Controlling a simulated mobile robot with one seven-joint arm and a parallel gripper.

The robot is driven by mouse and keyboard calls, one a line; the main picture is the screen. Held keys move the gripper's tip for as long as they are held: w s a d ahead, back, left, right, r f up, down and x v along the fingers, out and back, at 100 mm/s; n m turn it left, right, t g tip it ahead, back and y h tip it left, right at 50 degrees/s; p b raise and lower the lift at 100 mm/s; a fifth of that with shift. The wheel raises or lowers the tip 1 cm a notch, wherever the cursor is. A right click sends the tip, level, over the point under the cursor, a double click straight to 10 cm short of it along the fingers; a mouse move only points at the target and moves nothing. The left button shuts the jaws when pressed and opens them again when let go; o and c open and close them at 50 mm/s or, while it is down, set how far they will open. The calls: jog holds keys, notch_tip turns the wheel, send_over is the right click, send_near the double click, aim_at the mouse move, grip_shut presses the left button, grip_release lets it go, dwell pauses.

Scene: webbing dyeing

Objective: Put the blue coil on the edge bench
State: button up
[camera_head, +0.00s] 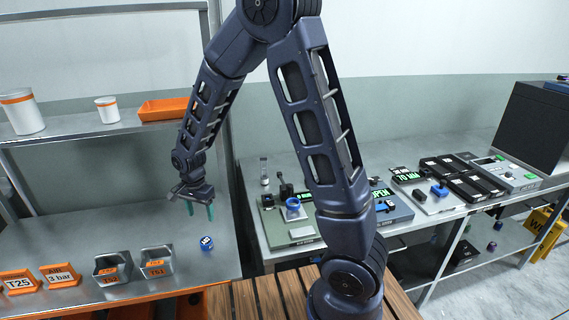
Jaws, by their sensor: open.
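A small blue coil (206,243) with a white marking sits on the metal surface of the left bench (215,262). My gripper (200,210) hangs over that bench with its two teal fingers pointing down and apart. It is open, with nothing seen between the fingers. In the picture it is just above and slightly left of the coil, and clear of it. A long metal bench (405,228) with equipment stands to the right; no label shows which one is the edge bench.
Two grey bins (112,268) (157,262) and orange label holders (60,275) stand left of the coil. A shelf above holds white pots (22,112) and an orange tray (163,109). Devices, one with a blue ring (293,207), crowd the right bench. A wooden slatted surface (262,300) is in front.

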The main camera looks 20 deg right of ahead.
jog(key=d+r+n+t+y, duration=0.1)
jog(key=d+r+n+t, duration=0.15)
jog(key=d+r, duration=1.65)
jog(key=s+d+r+n+t, duration=0.1)
jog(key=s+d+r+n, duration=0.1)
jog(key=s+d, duration=0.4)
jog(key=s+d+r+n+t+h, duration=0.1)
jog(key=s+d+r+n, duration=0.1)
jog(key=s+d+r, duration=0.2)
jog(key=s+d, duration=0.3)
jog(key=d, duration=0.3)
jog(key=shift+d+r, duration=0.3)
jog(key=shift+d, duration=0.05)
jog(key=shift+s, duration=0.1)
